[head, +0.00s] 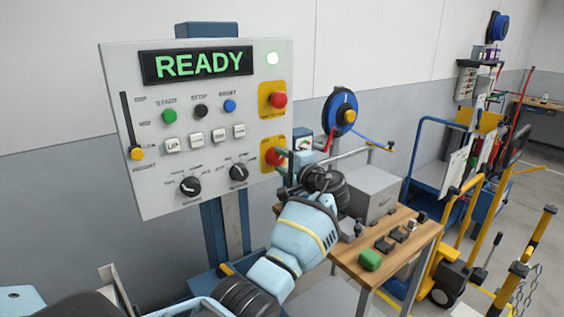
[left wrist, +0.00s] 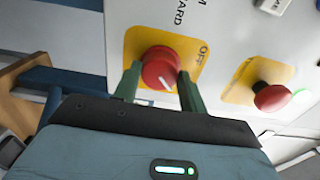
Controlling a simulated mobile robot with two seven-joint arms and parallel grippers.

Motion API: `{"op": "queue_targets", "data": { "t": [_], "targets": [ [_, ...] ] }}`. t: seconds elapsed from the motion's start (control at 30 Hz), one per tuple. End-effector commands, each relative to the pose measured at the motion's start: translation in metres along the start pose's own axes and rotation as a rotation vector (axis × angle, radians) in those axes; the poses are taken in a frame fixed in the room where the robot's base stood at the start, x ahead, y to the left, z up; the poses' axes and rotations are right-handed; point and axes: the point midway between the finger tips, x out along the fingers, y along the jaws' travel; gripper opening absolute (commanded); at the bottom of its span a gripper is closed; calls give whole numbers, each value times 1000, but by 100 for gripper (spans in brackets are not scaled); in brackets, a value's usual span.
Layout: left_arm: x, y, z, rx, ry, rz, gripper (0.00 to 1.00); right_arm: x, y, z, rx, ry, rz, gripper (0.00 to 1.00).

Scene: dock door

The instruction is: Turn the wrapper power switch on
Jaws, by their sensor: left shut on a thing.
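The wrapper control panel (head: 205,205) stands upright on a blue post, its display (head: 196,65) reading READY in green and a green lamp (head: 273,58) lit. The power switch is a red rotary knob (left wrist: 160,66) on a yellow plate; it also shows in the head view (head: 271,156), partly behind my gripper. My left gripper (left wrist: 158,77) is shut on the knob, one green finger on each side; it shows in the head view too (head: 284,159). A white mark on the knob is visible, and OFF is printed on the plate. My right gripper is not in view.
A red mushroom button (left wrist: 272,97) on a yellow plate sits close to the switch, above it in the head view (head: 279,99). A wooden bench (head: 345,258) with a grey box (head: 372,197) and small items stands right of the panel. Yellow-framed equipment (head: 455,225) stands further right.

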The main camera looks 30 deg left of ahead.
Motion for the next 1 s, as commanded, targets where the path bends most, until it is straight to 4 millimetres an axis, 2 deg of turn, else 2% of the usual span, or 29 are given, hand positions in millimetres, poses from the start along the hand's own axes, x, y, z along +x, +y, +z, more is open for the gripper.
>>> {"op": "queue_targets", "data": {
  "t": [0.03,0.2,0.53,1.0],
  "targets": [
    [0,-1,0,1,2,-2,44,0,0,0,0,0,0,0],
    [0,-1,0,0,1,-1,64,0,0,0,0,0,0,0],
    [-4,1,-1,1,1,0,64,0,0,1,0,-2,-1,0],
    [-69,1,-1,1,3,-1,64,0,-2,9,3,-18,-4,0]
  ]
}}
